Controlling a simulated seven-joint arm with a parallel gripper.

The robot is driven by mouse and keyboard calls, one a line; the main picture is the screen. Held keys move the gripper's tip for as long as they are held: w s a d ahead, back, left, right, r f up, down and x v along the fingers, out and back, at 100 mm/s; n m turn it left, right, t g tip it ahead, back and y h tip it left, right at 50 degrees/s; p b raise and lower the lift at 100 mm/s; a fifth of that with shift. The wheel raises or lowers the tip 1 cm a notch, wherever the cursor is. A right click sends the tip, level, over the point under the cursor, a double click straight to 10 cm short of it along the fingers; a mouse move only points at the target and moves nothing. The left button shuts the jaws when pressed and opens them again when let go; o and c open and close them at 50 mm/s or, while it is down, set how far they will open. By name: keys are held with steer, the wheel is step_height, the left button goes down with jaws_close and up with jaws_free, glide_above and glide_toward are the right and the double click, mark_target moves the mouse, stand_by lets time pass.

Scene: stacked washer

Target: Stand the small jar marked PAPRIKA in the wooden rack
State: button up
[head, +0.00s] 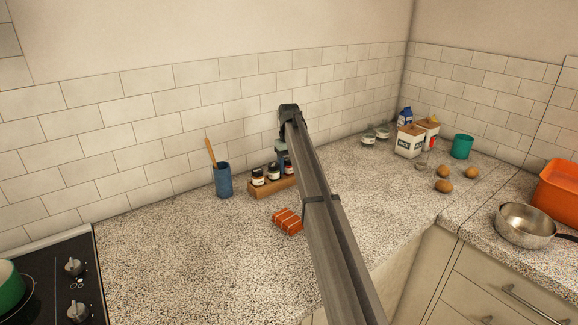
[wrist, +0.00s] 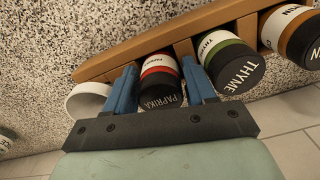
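The small jar marked PAPRIKA (wrist: 161,88), with a black lid and a red-banded white label, is at the wooden rack (wrist: 130,55) in the wrist view. It stands between two of the rack's dividers, in line with its neighbours; its base is hidden. My gripper (wrist: 160,65) has one blue finger on each side of the jar, with no clear gap at the tips, and looks shut on it. In the head view my gripper (head: 283,156) is over the right part of the rack (head: 262,193), and my arm hides that end.
The THYME jar (wrist: 235,68) and an orange-banded jar (wrist: 290,33) stand beside it. A white round thing (wrist: 88,99) is at the other side. A blue utensil cup (head: 222,180) and an orange packet (head: 287,221) are near the rack. The counter's front left is clear.

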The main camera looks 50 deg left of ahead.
step_height(320, 180, up, 12)
steer(key=shift+r, duration=0.2)
stand_by(0.6)
stand_by(0.4)
